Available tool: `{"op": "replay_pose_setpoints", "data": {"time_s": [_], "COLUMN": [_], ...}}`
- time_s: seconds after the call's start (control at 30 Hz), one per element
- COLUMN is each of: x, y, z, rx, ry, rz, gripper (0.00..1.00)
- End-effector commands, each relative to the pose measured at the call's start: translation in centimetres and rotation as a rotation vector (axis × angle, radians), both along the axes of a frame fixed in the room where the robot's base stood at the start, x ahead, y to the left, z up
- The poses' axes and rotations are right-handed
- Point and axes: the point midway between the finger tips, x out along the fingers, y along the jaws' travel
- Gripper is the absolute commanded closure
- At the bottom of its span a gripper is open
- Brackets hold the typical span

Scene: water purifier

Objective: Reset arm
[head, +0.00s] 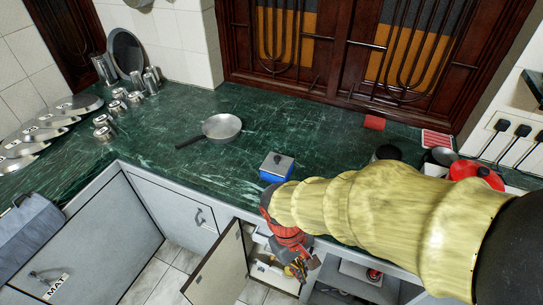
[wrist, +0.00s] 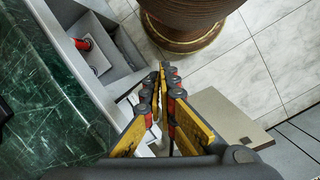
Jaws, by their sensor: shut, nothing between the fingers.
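My gripper (head: 298,268) is at the end of my yellow-sleeved arm, below the counter's front edge in the head view. It is in front of an open lower cabinet, just right of its open door (head: 218,268). In the wrist view my gripper (wrist: 161,80) has its two yellow-and-grey fingers shut, tips together, with nothing held. The open door (wrist: 222,115) shows to the right of the fingers there. My arm hides part of the counter and cabinets in the head view.
The green marble counter (head: 150,150) holds a frying pan (head: 221,127), a blue box (head: 276,167), a red pot (head: 476,172) and several steel cups and plates. In the wrist view, a round brown wooden object (wrist: 182,22) stands on the tiled floor (wrist: 250,60) beyond the fingertips.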

Motion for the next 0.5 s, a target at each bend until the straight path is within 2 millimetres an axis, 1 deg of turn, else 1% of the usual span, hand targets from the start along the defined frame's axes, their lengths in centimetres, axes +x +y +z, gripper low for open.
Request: {"op": "replay_pose_setpoints", "data": {"time_s": [0.03,0.17,0.27,0.37,0.5], "x": [0.3,0.7,0.8,0.8,0.6], "y": [-0.5,-1.5,-2.7,-4.1,-6.6], "z": [1.9,5.9,8.9,12.0,16.3], "rx": [0.042,0.137,0.198,0.249,0.296], "ry": [-0.046,-0.154,-0.241,-0.332,-0.474], "rz": [-0.050,-0.163,-0.246,-0.320,-0.408], "gripper": [1.00,1.00,1.00,1.00,1.00]}}
